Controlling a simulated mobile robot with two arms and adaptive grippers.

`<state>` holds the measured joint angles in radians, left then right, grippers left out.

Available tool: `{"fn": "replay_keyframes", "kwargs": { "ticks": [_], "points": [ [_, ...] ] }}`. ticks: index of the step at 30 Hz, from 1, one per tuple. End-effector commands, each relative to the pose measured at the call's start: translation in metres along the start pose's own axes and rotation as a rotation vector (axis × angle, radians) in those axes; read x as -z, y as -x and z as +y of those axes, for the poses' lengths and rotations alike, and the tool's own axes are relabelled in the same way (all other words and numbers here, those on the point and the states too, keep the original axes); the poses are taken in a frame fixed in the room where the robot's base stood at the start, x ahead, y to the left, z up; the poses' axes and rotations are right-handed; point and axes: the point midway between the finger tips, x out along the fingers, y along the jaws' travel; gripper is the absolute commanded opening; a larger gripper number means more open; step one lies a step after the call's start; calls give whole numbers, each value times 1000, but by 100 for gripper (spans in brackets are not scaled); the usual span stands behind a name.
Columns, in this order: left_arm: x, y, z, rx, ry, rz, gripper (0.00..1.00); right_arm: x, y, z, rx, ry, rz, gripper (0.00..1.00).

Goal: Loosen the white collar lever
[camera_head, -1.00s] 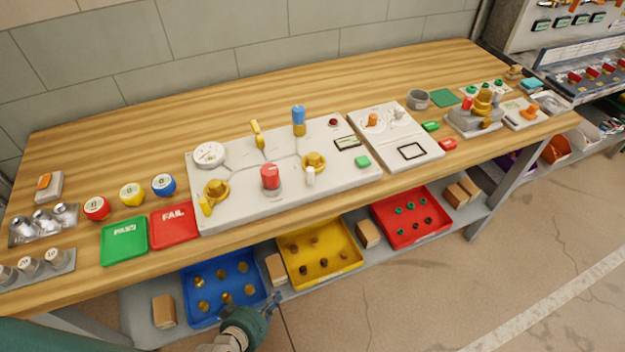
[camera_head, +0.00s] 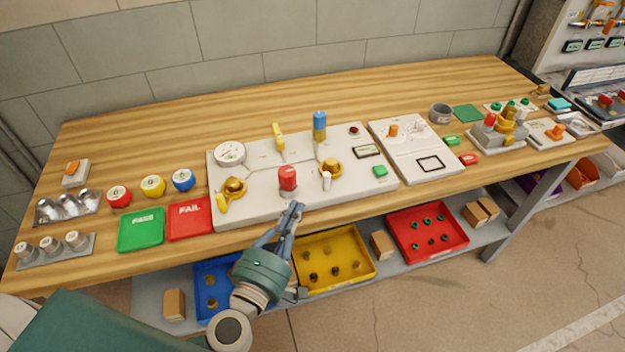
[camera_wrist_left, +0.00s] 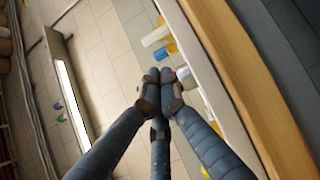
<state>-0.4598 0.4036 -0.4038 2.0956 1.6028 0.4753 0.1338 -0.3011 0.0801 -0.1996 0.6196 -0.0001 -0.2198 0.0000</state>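The white lever (camera_head: 326,181) stands at the front of a brass collar (camera_head: 332,167) on the pale valve panel (camera_head: 252,206), right of a red cylinder (camera_head: 287,178). My left gripper (camera_head: 295,207) is at the panel's front edge, below and left of the white lever and apart from it. Its fingers come together at the tips, with nothing seen between them. In the left wrist view the closed fingertips (camera_wrist_left: 160,78) point toward the bench, and a white piece (camera_wrist_left: 156,37) shows beyond them; I cannot tell whether it is the lever. My right gripper is out of view.
A yellow lever (camera_head: 278,137) and a blue-topped post (camera_head: 320,126) stand behind on the panel. A second brass collar (camera_head: 234,187) with a yellow lever is at the left. Green PASS (camera_head: 141,230) and red FAIL (camera_head: 190,217) trays lie left.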

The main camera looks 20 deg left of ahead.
Motion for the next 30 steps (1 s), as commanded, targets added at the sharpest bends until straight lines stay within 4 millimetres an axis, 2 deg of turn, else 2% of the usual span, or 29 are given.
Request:
{"fn": "replay_keyframes", "kwargs": {
  "ticks": [8,21,25,30],
  "points": [
    [0,-8,1,-1,-3,0,0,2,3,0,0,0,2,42],
    [0,-82,2,-2,-3,-1,0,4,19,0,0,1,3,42],
    [-1,-94,1,-2,-3,-1,0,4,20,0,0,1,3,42],
    [-1,-101,0,-1,-2,-2,0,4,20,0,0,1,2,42]
  ]
}}
